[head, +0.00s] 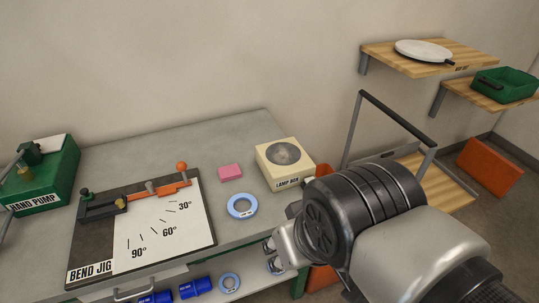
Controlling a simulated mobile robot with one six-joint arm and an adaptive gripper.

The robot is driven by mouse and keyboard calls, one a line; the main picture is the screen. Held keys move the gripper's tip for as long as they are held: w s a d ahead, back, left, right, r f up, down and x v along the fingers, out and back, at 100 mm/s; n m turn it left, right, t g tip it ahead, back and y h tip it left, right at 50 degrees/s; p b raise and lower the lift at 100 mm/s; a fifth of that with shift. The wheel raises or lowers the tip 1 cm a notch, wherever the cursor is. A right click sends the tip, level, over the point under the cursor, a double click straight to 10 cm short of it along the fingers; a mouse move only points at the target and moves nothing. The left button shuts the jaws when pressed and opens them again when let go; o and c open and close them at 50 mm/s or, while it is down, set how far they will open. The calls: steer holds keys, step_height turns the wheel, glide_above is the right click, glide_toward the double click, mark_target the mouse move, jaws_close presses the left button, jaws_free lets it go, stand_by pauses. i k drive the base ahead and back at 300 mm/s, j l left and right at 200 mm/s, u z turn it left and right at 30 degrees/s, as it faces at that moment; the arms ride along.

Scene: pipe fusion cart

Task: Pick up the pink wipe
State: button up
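The pink wipe (230,172) is a small flat pink block lying on the grey bench top (150,155). It lies between the bend jig and the lamp box, behind a blue ring. My arm reaches in from the lower right, in front of the bench's right end. The arm is well apart from the wipe in the picture.
The bend jig (190,225) with an orange lever stands left of the wipe. The lamp box (278,178) is to its right, the blue ring (242,206) in front. A green hand pump (50,180) is far left. Blue cylinders (195,287) lie below. Wooden shelves (480,58) hang at upper right.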

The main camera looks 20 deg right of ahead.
mark_target(230, 173)
steer(key=i+j, duration=0.8)
steer(key=l+z, duration=0.05)
